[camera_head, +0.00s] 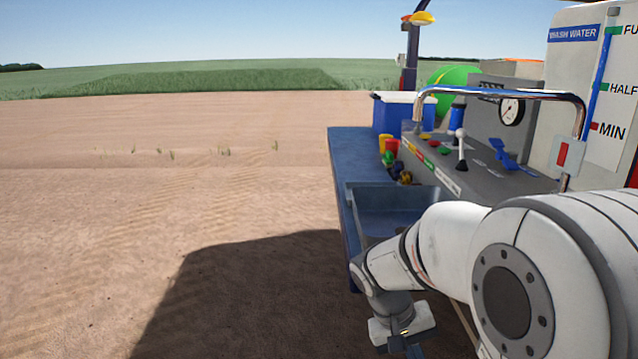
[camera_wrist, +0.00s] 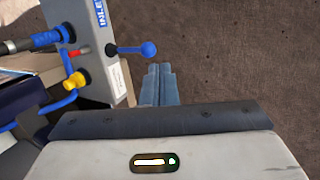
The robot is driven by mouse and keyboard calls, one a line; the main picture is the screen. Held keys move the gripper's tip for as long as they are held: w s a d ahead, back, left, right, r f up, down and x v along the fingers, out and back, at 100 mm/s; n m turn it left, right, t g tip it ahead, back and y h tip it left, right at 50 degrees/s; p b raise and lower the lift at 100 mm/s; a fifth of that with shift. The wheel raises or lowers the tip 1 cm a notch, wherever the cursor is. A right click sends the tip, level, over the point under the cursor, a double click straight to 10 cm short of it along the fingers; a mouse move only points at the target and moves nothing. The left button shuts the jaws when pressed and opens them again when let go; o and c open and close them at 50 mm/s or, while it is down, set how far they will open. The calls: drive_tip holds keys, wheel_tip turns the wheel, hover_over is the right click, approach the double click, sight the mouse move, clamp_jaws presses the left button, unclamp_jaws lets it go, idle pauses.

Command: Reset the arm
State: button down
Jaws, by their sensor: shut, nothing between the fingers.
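My gripper shows in the wrist view (camera_wrist: 159,70) with its two blue-grey fingers side by side and closed, nothing between them. It is over bare brown ground, just right of a blue ball-ended lever (camera_wrist: 147,49) on a grey inlet panel (camera_wrist: 93,30). I cannot tell how far apart in depth the fingers and the lever are. In the head view my white arm (camera_head: 445,245) reaches down at the lower right, in front of the blue bench. Its wrist is at the bottom, and the fingertips are cut off by the lower edge.
A blue bench (camera_head: 352,160) with a sink (camera_head: 395,215) stands right of centre. A control panel with buttons, a gauge (camera_head: 511,110) and a metal rail (camera_head: 500,92) is behind my arm. A white wash water tank (camera_head: 580,75) stands at the right. Open soil lies left.

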drive_tip(key=s+a+r+t+y+p, duration=0.2)
drive_tip(key=s+r+p, duration=0.3)
drive_tip(key=r, duration=0.6)
drive_tip(key=s+a+r+t+y+p, duration=0.2)
drive_tip(key=s+r+p, duration=0.3)
drive_tip(key=r+p, duration=0.4)
drive_tip(key=shift+r+n+y+p, duration=0.4)
drive_tip(key=shift+r+y, duration=0.1)
drive_tip(key=shift+r, duration=0.45)
drive_tip(key=shift+s, duration=0.1)
